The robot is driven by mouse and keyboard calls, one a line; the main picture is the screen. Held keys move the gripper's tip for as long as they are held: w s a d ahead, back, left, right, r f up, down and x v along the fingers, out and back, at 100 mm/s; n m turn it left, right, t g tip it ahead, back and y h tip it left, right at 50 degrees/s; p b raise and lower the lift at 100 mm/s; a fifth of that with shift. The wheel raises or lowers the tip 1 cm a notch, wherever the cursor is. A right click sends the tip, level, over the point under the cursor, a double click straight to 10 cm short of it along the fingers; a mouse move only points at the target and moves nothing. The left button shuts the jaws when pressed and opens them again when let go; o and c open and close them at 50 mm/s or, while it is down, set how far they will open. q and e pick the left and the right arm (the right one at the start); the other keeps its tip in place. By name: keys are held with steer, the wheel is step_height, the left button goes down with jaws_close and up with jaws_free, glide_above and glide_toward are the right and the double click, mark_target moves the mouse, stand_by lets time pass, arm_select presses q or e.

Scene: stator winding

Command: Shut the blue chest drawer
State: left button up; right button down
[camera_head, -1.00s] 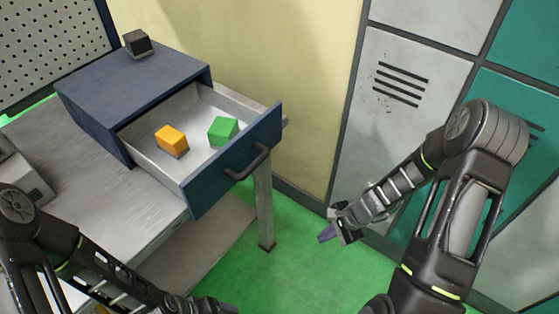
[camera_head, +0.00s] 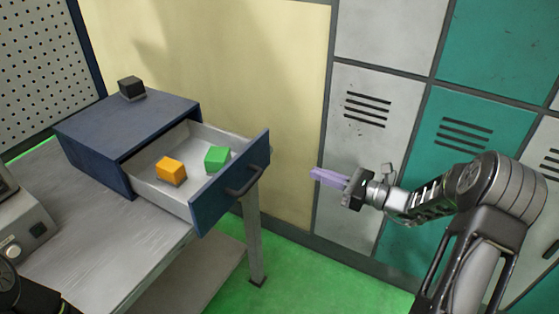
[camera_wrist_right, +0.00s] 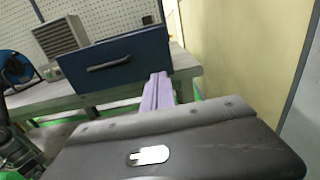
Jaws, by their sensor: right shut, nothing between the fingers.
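The blue chest (camera_head: 125,125) stands on the workbench at the left in the head view. Its drawer (camera_head: 222,190) is pulled well out, with a dark bar handle (camera_head: 246,180) on the front. An orange block (camera_head: 171,170) and a green block (camera_head: 217,158) lie inside. The drawer front also shows in the right wrist view (camera_wrist_right: 125,67). My right gripper (camera_head: 314,174) is shut and empty, to the right of the drawer front and apart from it. Its purple fingers show in the right wrist view (camera_wrist_right: 158,92), pointing toward the drawer. My left gripper is out of view.
A dark block (camera_head: 132,88) sits on top of the chest. Grey and teal lockers (camera_head: 385,100) and a yellow wall panel (camera_head: 240,70) stand behind. A grey device (camera_head: 22,220) is on the bench (camera_head: 110,240) at the left. Green floor lies below.

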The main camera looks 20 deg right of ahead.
steer(key=p+x, duration=0.3)
steer(key=x, duration=1.1)
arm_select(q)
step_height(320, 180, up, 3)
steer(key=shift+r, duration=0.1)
arm_select(e)
steer(key=shift+w, duration=0.1)
steer(key=shift+w+a+f+b, duration=0.15)
steer(key=shift+w+a+b, duration=0.15)
steer(key=shift+b, duration=0.05)
steer(key=b, duration=0.5)
glide_toward(207, 132)
steer(key=b+x, duration=0.1)
steer(key=x, duration=0.3)
steer(key=b+x, duration=0.1)
steer(key=x, duration=0.3)
steer(key=shift+a+f+b, duration=0.15)
steer(key=shift+a+b, duration=0.15)
steer(key=shift+a, duration=0.2)
steer(key=shift+w+a, duration=0.1)
steer(key=shift+w, duration=0.1)
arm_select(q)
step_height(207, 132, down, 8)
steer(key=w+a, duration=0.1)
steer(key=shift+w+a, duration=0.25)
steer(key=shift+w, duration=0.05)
arm_select(e)
steer(key=shift+r, duration=0.3)
steer(key=shift+r, duration=0.1)
